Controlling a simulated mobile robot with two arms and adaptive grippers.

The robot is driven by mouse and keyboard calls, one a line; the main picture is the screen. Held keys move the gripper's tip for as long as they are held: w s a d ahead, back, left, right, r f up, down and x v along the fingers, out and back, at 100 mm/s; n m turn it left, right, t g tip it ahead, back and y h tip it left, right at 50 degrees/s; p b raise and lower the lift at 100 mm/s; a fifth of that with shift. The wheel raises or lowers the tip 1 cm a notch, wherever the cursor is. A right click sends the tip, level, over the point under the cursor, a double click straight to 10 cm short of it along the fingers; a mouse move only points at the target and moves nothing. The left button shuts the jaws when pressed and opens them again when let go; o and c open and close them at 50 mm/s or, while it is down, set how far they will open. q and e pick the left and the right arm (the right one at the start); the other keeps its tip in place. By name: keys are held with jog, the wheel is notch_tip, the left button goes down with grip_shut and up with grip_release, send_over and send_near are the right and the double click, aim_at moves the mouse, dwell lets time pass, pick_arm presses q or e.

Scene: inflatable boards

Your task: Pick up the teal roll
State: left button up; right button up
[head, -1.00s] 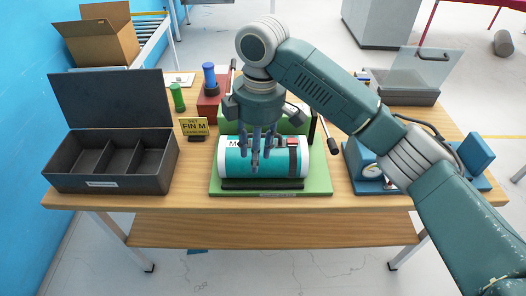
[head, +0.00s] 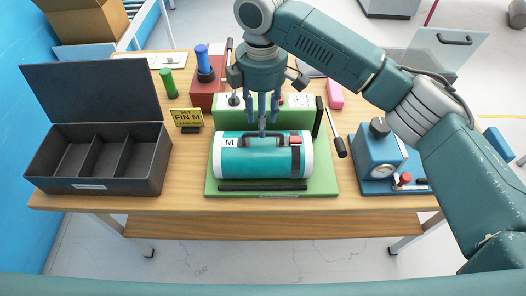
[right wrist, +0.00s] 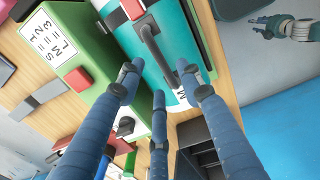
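The teal roll (head: 262,160), a cylinder with white ends, a dark handle (head: 262,137), a dark strap with a red part and an "M" label, lies on the green base (head: 215,188). My right gripper (head: 262,125) hangs over the roll with its fingers pointing down near the handle. In the right wrist view its three fingers (right wrist: 160,88) are spread, with nothing held between them. The roll (right wrist: 185,50) and handle (right wrist: 152,48) lie beyond the fingertips there. My left gripper (right wrist: 285,27) shows small at the upper right of that view; its finger state is unclear.
A dark open case (head: 95,185) with compartments stands left of the base, beside a yellow "FIN M" sign (head: 188,118). A blue gauge device (head: 378,160) stands right. Red (head: 205,95) and green (head: 168,82) items stand behind. Bare wood shows beside the base.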

aim_at(263, 150)
jog(key=shift+f, duration=0.4)
jog(key=f+p, duration=0.1)
jog(key=f, duration=0.1)
jog(key=f+p, duration=0.1)
jog(key=f, duration=0.1)
jog(key=shift+s+d+f, duration=0.1)
jog(key=shift+d+f, duration=0.1)
jog(key=shift+f, duration=0.15)
pick_arm(q)
jog(key=shift+w+d+r, duration=0.1)
jog(key=shift+w+r, duration=0.75)
jog(key=shift+r, duration=0.2)
pick_arm(e)
grip_shut()
